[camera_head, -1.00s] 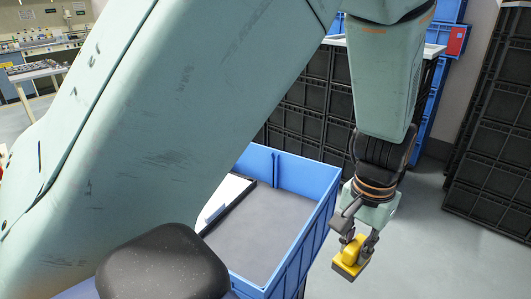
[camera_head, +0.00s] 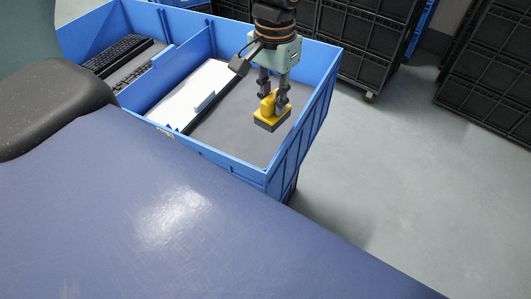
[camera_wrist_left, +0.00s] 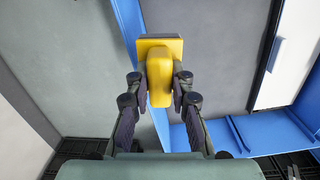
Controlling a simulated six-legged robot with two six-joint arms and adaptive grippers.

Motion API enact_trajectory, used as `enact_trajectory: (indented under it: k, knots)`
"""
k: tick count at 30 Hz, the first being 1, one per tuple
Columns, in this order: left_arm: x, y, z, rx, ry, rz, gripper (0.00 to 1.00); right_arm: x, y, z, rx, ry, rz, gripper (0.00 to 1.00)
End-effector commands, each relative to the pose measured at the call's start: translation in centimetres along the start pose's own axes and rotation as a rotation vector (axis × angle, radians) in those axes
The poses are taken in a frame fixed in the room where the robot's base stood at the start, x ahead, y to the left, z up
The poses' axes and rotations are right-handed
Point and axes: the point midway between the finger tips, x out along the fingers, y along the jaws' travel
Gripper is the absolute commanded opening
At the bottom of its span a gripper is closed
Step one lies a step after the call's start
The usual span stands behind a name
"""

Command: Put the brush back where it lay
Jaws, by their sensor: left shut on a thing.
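The brush (camera_head: 271,113) has a yellow body and handle with a dark underside. My left gripper (camera_head: 273,98) is shut on its yellow handle and holds it upright above the right compartment of the blue crate (camera_head: 316,108). In the left wrist view the brush (camera_wrist_left: 160,70) sits between the two fingers of my left gripper (camera_wrist_left: 158,88), with the crate wall (camera_wrist_left: 132,30) below it. How far the brush is above the crate floor is hard to tell. My right gripper is not in view.
The crate's right compartment also holds a white panel (camera_head: 190,98) with a dark edge. Black keyboards (camera_head: 115,52) lie in the left compartment. A blue surface (camera_head: 230,230) fills the foreground. Black stacked crates (camera_head: 360,40) stand behind; the grey floor at right is clear.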

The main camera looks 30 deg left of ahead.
Motion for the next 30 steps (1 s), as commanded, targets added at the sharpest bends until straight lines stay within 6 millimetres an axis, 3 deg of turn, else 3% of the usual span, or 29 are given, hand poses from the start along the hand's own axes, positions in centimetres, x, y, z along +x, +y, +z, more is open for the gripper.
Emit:
enact_trajectory:
  k: [8, 21, 25, 30]
  knots:
    - [2.0, -1.2, -0.1, 0.014, 0.004, -0.005, 0.0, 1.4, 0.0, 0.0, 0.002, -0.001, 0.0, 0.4]
    - [12.1, -1.5, -0.1, 0.012, 0.003, -0.005, 0.0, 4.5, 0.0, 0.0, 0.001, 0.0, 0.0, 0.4]
    - [14.2, -1.5, -0.1, 0.01, 0.004, -0.004, 0.0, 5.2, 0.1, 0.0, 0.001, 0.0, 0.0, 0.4]
    - [15.2, -1.6, -0.2, 0.01, 0.006, -0.005, 0.0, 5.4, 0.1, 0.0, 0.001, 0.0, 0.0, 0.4]
